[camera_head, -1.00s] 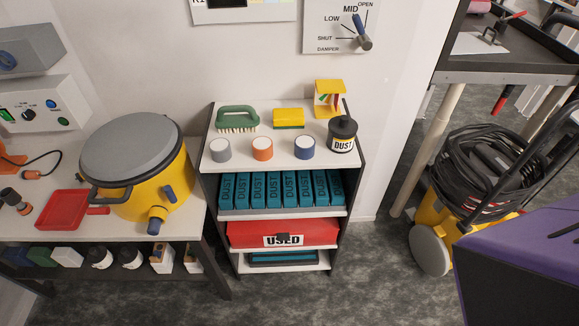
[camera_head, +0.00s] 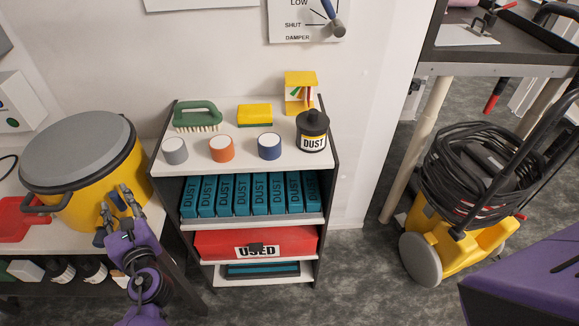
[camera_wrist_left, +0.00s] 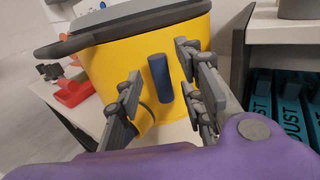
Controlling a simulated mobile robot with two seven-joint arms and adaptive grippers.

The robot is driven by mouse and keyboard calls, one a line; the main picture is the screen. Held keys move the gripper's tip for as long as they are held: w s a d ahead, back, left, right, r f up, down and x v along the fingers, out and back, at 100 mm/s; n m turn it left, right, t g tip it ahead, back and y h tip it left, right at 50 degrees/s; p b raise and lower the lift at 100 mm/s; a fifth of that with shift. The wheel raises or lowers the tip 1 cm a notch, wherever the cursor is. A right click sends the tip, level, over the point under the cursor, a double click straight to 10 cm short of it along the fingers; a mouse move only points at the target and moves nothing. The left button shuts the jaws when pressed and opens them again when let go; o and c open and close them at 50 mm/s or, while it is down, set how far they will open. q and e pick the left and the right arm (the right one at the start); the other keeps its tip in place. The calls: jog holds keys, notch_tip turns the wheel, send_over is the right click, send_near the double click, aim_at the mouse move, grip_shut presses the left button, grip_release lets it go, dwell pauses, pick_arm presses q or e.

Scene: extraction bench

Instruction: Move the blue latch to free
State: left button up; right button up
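The yellow drum (camera_head: 75,208) with a grey lid (camera_head: 78,150) stands on the bench at the left. The blue latch (camera_wrist_left: 159,78) is a short blue bar on the drum's side, close to upright in the left wrist view. My left gripper (camera_head: 116,200) is at the drum's front right side. In the left wrist view its fingers (camera_wrist_left: 160,66) are open, one on each side of the latch, with gaps visible. My gripper mostly hides the latch in the head view. My right gripper is not in view.
A shelf unit (camera_head: 168,222) stands right of the drum, with a brush (camera_head: 197,114), jars and a dust canister (camera_head: 312,133) on top and teal dust boxes (camera_head: 250,193) below. A red dustpan (camera_head: 14,218) lies left of the drum. A yellow machine (camera_head: 470,245) stands at the right.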

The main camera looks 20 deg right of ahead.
pick_arm(q)
jog(key=shift+x, duration=1.05)
jog(key=shift+w, duration=0.35)
grip_shut()
jog(key=shift+f, duration=0.1)
